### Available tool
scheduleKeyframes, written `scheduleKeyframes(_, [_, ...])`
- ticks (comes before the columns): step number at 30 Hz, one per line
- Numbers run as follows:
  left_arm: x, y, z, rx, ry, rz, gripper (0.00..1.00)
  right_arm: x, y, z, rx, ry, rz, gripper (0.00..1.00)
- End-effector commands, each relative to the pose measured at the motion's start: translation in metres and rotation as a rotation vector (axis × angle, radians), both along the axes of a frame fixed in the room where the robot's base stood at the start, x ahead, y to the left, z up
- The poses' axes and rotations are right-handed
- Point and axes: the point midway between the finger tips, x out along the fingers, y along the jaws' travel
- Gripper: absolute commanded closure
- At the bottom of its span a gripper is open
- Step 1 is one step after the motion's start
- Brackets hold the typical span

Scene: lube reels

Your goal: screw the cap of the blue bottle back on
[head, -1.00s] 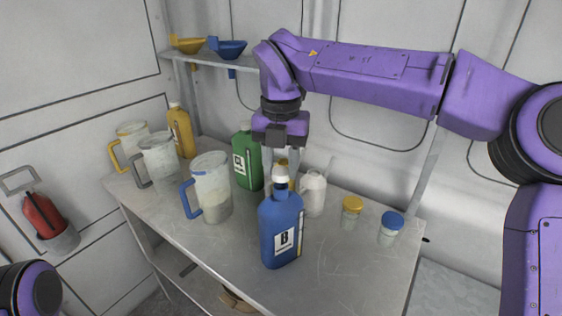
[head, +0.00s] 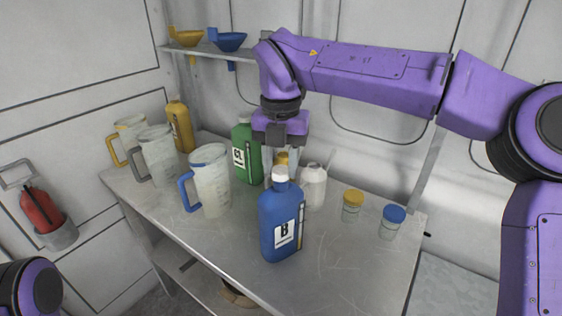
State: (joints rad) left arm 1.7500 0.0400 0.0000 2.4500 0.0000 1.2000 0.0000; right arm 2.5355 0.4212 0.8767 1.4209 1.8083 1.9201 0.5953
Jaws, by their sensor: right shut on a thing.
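The blue bottle (head: 281,225), labelled B, stands upright near the front of the metal table. Its white cap (head: 280,173) sits at the top of its neck, close against the shoulder; the thread is not visible. My right gripper (head: 281,172) points down from above, its pale fingers on either side of the cap, shut on it. Whether the cap is tight cannot be told. My left gripper is out of view.
Behind the bottle stand a green bottle (head: 246,150) and a white bottle (head: 313,186). A blue-handled jug (head: 211,182) is to the left. Yellow-lidded (head: 352,205) and blue-lidded (head: 392,221) jars stand right. The table's front right is clear.

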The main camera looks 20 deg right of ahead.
Motion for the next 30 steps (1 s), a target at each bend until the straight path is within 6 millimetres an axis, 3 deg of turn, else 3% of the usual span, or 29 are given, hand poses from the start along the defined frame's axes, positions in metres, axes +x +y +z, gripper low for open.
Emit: scheduleKeyframes(30, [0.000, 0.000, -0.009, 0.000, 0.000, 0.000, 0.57, 0.000, 0.000, -0.011, 0.000, 0.000, -0.001, 0.93])
